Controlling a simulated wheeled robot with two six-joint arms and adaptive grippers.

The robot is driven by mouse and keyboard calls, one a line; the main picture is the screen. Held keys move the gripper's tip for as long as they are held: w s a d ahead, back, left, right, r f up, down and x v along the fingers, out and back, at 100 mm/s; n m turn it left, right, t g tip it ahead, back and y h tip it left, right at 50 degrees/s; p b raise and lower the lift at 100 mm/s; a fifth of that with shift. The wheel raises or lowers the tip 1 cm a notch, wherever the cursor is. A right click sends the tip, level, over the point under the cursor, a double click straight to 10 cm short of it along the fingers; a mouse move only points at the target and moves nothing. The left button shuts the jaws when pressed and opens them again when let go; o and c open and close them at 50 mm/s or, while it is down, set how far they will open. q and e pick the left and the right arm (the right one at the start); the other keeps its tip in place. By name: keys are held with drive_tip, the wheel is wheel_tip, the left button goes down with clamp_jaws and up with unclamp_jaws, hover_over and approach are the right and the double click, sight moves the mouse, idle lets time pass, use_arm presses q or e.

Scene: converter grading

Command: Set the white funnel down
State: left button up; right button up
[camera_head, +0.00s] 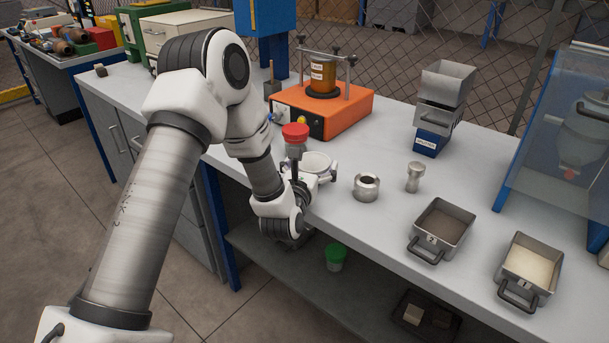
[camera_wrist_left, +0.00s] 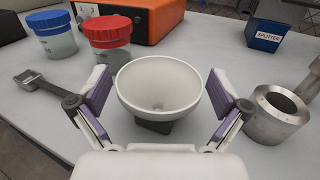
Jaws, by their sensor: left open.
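The white funnel (camera_wrist_left: 168,82) stands upright, mouth up, in the left wrist view, with a dark piece (camera_wrist_left: 154,126) under it at the near side. It also shows in the head view (camera_head: 318,162), near the front edge of the bench. My left gripper (camera_wrist_left: 165,98) is open, its purple-padded fingers on either side of the funnel with a visible gap to each. In the head view the left gripper (camera_head: 312,178) partly covers the funnel. The funnel's lower end is hidden. My right gripper is not in view.
A red-lidded jar (camera_head: 295,140) and a blue-lidded jar (camera_wrist_left: 55,36) stand behind the funnel. A metal ring-shaped cup (camera_head: 366,187) is close on the right. The orange shaker (camera_head: 345,112), the splitter (camera_head: 436,115) and trays (camera_head: 441,232) (camera_head: 530,270) occupy the bench.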

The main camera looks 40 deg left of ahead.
use_arm(q)
drive_tip(key=b+v, duration=0.1)
drive_tip(key=v, duration=1.1)
